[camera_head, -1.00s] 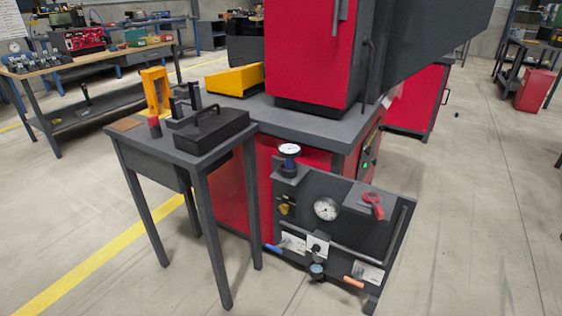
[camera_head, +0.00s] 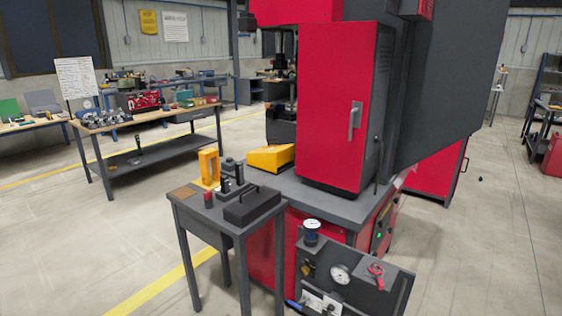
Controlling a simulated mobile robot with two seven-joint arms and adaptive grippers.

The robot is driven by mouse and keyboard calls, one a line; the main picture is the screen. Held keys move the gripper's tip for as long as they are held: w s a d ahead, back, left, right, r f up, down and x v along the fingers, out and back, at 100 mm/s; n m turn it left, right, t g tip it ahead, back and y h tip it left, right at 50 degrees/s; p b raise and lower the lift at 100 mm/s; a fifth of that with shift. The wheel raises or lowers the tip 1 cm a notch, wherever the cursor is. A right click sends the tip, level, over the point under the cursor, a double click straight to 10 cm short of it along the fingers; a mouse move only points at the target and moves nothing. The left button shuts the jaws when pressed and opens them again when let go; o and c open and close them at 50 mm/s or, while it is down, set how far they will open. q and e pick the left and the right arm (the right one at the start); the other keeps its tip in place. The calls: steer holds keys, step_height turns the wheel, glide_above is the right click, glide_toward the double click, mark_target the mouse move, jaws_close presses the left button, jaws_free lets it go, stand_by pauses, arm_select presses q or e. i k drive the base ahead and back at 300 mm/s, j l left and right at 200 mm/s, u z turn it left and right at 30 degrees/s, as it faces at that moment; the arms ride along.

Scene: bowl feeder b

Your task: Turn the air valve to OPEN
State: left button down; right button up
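A dark panel (camera_head: 365,297) stands in front of the red machine, at the bottom of the head view. A red handle (camera_head: 377,272) sits on a light plate at its upper right. A round white gauge (camera_head: 340,274) is left of that handle. A blue lever end (camera_head: 293,304) shows at the lower left, beside white plates (camera_head: 312,301) whose lettering I cannot read. The panel's lower part is cut off by the picture edge. I cannot tell which handle is the air valve or how it is set. Neither of my grippers is in view.
A small dark table (camera_head: 188,208) stands left of the panel, bearing a black box (camera_head: 252,207) and a yellow bracket (camera_head: 208,168). The red machine cabinet (camera_head: 335,110) rises behind. A workbench (camera_head: 100,125) is at the back left.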

mark_target(304, 269)
steer(key=i+l+z, duration=0.15)
steer(key=i+z, duration=0.15)
steer(key=i, duration=0.15)
steer(key=i+z, duration=0.3)
steer(key=i+l, duration=0.05)
steer(key=i, duration=0.05)
